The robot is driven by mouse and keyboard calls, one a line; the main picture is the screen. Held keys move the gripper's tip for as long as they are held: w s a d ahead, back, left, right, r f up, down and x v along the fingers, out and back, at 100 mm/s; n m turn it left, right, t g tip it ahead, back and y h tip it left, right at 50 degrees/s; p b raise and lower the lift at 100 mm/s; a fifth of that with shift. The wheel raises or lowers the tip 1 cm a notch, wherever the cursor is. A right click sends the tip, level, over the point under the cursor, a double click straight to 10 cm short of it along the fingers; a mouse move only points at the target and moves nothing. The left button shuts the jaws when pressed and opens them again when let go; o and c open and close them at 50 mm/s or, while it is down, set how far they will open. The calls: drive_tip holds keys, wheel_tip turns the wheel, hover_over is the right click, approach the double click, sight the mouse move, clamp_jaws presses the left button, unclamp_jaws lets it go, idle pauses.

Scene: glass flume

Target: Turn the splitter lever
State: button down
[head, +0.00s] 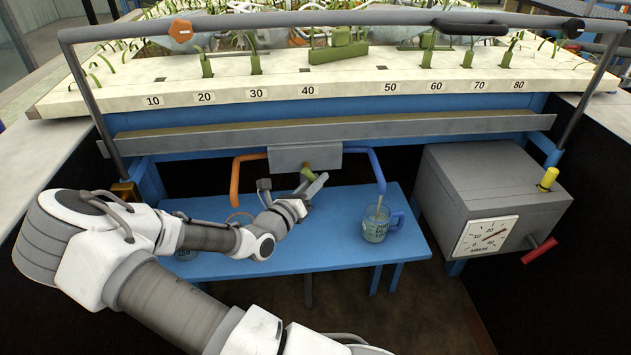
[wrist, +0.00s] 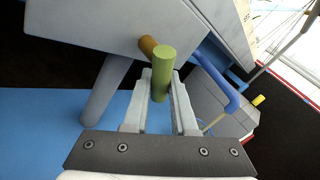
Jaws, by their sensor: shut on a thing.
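The splitter is a grey box (head: 318,157) under the flume's front edge, with an orange pipe (head: 237,172) on its left and a blue pipe (head: 377,168) on its right. Its lever (head: 307,172) is a short yellow-green handle below the box. In the wrist view the lever (wrist: 163,68) shows on a brown-orange stub. My gripper (head: 308,188) is at the lever, and in the wrist view its two fingers (wrist: 162,95) are shut on it, one each side. A glass jug (head: 376,226) stands below the blue pipe. A second jug (head: 186,255) is mostly hidden by my arm.
A blue bench (head: 325,250) carries the jugs under the splitter. A grey box (head: 490,190) with a dial, yellow knob (head: 549,178) and red handle (head: 540,250) stands at right. A grey rail (head: 330,19) spans above the numbered ledge.

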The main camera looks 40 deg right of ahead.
drive_tip(key=shift+r+p, duration=0.15)
drive_tip(key=shift+p, duration=0.5)
drive_tip(key=shift+m+y+p, duration=0.3)
drive_tip(key=shift+m+p, duration=0.1)
drive_tip(key=shift+p, duration=0.1)
drive_tip(key=shift+w+a+m+g+y+p, duration=0.2)
drive_tip(key=shift+m+g+y+p, duration=0.15)
drive_tip(key=shift+p, duration=0.65)
drive_tip(key=shift+w+a+f+m+y+p, duration=0.1)
drive_tip(key=shift+a+f+m+y+p, duration=0.15)
drive_tip(key=shift+m+y+p, duration=0.65)
drive_tip(key=shift+w+a+f+m+y+p, duration=0.2)
drive_tip(key=shift+a+m+y+p, duration=0.2)
drive_tip(key=shift+m+y, duration=0.15)
drive_tip(key=c, duration=0.7)
unclamp_jaws()
drive_tip(key=shift+c, duration=0.2)
